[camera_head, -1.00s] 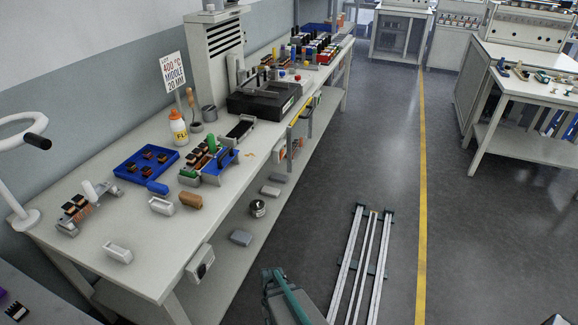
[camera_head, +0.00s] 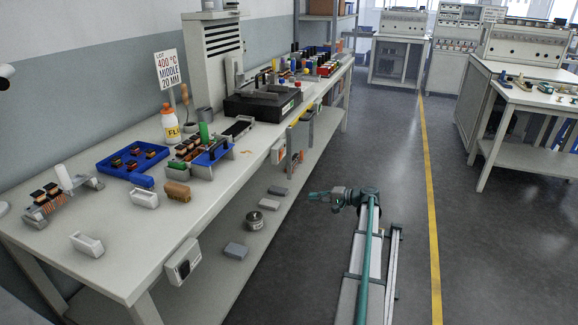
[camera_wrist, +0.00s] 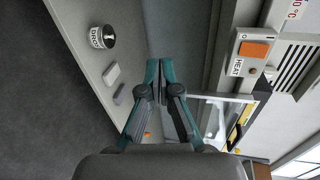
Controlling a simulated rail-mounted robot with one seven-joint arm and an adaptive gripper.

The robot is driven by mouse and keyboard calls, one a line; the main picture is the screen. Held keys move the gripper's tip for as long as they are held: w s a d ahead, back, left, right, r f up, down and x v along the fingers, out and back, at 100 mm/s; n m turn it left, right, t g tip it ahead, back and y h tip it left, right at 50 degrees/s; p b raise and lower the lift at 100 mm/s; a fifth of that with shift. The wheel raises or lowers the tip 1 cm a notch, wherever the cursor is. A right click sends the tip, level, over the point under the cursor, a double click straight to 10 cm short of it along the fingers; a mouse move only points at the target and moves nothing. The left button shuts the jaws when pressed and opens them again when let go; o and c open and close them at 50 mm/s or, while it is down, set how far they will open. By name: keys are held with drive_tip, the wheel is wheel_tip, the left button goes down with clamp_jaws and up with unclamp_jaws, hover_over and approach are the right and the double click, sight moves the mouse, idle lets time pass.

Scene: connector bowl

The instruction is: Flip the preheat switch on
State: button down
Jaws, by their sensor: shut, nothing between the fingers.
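A pale switch box with an orange rocker (camera_wrist: 255,49) sits on the bench front at the upper right of my wrist view. Its visible label reads HEAT; any letters before that cannot be read. In the head view, a white box (camera_head: 278,152) is mounted on the bench front, too small to read. My gripper (camera_wrist: 158,68) has its teal fingers shut and empty. It is left of the switch box in the wrist view and apart from it. In the head view my gripper (camera_head: 318,196) is over the aisle, right of the bench, pointing towards it.
Another white box (camera_head: 182,262) is on the bench front, nearer the camera. The lower shelf carries a labelled pot (camera_wrist: 102,37) and grey blocks (camera_wrist: 111,74). The bench top (camera_head: 130,235) is crowded with trays, parts and a black machine (camera_head: 262,104). The aisle floor is clear.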

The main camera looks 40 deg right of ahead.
sight(282, 152)
drive_tip(key=w+d+r+t+y, duration=0.1)
drive_tip(key=d+r+t, duration=0.1)
drive_tip(key=r, duration=0.4)
drive_tip(key=d+r+n+t+y, duration=0.1)
drive_tip(key=d+r+t, duration=0.1)
drive_tip(key=r, duration=0.3)
drive_tip(key=shift+w+d+r+y, duration=0.25)
drive_tip(key=shift+w+r+y, duration=0.05)
drive_tip(key=shift+w+r, duration=0.05)
drive_tip(key=b+x, duration=0.1)
drive_tip(key=x, duration=1.3)
drive_tip(key=shift+r, duration=0.2)
